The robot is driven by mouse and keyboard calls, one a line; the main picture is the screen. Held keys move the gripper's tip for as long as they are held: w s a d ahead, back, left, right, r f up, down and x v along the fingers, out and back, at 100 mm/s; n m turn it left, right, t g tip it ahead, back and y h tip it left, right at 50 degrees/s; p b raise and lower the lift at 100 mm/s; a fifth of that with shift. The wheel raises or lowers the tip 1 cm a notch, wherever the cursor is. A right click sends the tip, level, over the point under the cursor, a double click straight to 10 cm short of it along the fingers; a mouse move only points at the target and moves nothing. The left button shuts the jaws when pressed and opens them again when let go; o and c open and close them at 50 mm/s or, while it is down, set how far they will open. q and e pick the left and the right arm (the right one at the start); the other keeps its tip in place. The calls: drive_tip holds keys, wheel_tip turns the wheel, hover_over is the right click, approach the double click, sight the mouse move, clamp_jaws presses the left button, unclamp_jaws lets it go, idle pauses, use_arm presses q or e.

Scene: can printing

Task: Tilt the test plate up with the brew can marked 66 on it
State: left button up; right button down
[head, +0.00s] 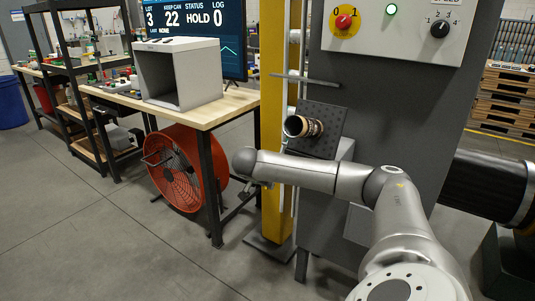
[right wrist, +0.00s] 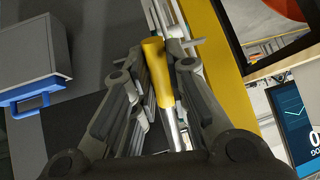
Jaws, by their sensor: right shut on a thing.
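The dark perforated test plate (head: 330,122) stands steeply tilted on the front of the grey machine in the head view. A brown and cream can (head: 311,127) is on the plate, leaning with it, its dark round end facing left. I cannot read its marking. My right arm reaches across below the plate, and its gripper is mostly hidden there. In the right wrist view my right gripper (right wrist: 166,42) is shut on a yellow handle (right wrist: 157,68) with a shiny metal rod (right wrist: 173,128). My left gripper is not in view.
The grey machine (head: 395,110) carries a red knob (head: 344,20) and a lit green lamp (head: 391,9). A yellow post (head: 274,110) stands left of the plate. Further left are a wooden bench (head: 225,108) with a grey open box (head: 180,75), and a red fan (head: 178,168).

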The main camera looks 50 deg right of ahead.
drive_tip(key=shift+f, duration=0.1)
drive_tip(key=c, duration=1.4)
unclamp_jaws()
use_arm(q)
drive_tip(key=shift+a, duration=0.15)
use_arm(e)
drive_tip(key=v, duration=1.2)
